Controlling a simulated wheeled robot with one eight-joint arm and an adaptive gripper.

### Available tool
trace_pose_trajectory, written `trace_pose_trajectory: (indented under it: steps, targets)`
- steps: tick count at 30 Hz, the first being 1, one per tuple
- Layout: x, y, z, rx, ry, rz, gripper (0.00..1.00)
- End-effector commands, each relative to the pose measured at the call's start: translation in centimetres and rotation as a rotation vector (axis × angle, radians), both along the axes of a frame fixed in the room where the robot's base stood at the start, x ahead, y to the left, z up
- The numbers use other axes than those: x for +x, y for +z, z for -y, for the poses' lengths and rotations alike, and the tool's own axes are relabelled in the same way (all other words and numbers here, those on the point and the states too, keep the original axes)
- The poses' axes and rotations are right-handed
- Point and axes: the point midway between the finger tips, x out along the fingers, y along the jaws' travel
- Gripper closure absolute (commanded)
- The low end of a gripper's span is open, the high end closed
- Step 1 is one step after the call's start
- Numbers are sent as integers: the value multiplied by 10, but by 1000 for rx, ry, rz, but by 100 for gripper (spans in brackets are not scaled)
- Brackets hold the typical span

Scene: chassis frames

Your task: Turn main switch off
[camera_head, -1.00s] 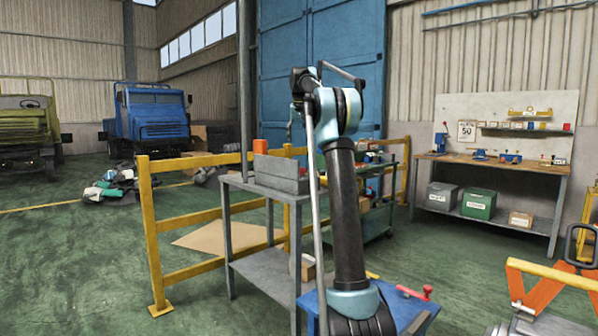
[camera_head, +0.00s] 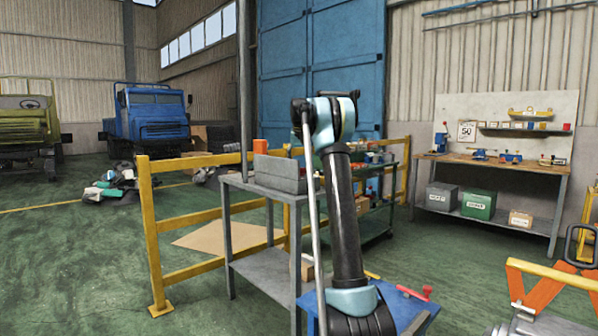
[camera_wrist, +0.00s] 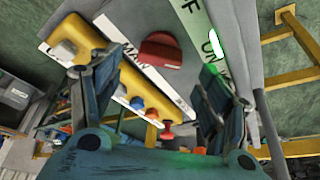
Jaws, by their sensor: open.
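In the wrist view a dark red rounded knob (camera_wrist: 160,50) sits on a grey panel (camera_wrist: 245,25), beside a white strip (camera_wrist: 132,52) lettered MAIN. A pale green strip (camera_wrist: 205,35) with partly visible letters, one end reading FF, runs on the other side. My gripper (camera_wrist: 155,78) is open. Its two blue fingers are on either side of the knob's area, with the knob ahead between them; contact is not visible. A green glow (camera_wrist: 214,74) shows at the right finger. The head view does not show my gripper; my arm hides that area.
A yellow strip (camera_wrist: 75,55) with several small blue and red knobs (camera_wrist: 135,102) lies close to the left finger. In the head view, a grey table (camera_head: 232,185) carries grey boxes (camera_head: 280,172).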

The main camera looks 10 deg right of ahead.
Motion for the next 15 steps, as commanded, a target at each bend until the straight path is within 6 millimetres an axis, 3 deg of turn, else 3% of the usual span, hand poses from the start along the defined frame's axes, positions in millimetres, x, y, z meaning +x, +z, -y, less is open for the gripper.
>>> trace_pose_trajectory:
  steps: [6, 15]
  targets:
    - [13, -31, 2, 0, 0, 0, 30]
    - [20, -48, 3, 0, 0, 0, 30]
